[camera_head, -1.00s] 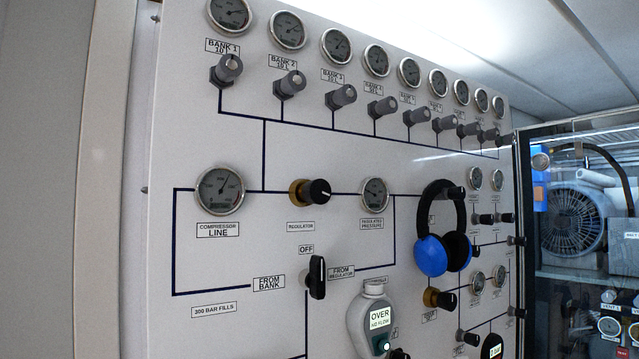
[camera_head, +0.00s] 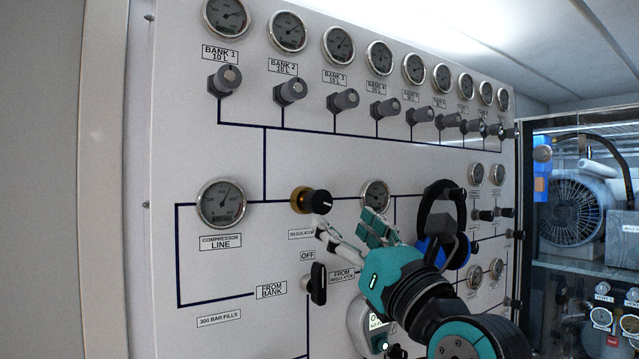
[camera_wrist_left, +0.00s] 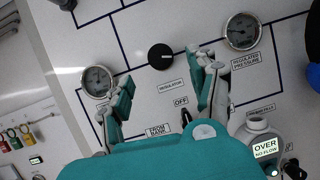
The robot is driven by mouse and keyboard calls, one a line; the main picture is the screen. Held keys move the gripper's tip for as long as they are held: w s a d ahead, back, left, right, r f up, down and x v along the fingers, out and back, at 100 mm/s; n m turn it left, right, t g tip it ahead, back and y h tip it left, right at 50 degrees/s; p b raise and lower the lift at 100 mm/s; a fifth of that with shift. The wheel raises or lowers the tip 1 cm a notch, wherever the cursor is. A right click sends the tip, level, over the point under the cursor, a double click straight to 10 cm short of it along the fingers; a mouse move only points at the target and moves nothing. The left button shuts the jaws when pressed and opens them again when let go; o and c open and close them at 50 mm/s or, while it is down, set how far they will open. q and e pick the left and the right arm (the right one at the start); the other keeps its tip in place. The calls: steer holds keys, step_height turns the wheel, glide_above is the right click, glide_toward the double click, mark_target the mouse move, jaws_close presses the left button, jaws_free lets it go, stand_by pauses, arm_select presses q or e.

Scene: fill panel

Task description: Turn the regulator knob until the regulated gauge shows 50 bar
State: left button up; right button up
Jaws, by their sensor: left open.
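The regulator knob (camera_head: 321,202) is black with a brass-coloured base and sits on the white panel. It also shows in the left wrist view (camera_wrist_left: 160,57), ahead of and between the two fingers. The regulated pressure gauge (camera_head: 375,194) is partly hidden behind my gripper in the head view; in the left wrist view its round dial (camera_wrist_left: 242,31) is clear, but its reading is too small to tell. My left gripper (camera_head: 346,229) is open and empty, below and right of the knob, apart from it. It also shows in the left wrist view (camera_wrist_left: 164,76). My right gripper is not in view.
The compressor gauge (camera_head: 222,204) is left of the knob. A black selector handle (camera_head: 318,284) sits below it. Blue-black headphones (camera_head: 437,207) hang at the right, partly behind my arm. A grey flow device (camera_wrist_left: 262,140) is lower right. Bank valves line the panel above.

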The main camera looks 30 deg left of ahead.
mark_target(322, 204)
arm_select(q)
steer(key=p+x, duration=0.3)
steer(key=x, duration=0.5)
steer(key=shift+r, duration=0.1)
steer(key=shift+w+a+r+p, duration=0.1)
steer(key=shift+w+a+p, duration=0.05)
steer(key=shift+a+p, duration=0.25)
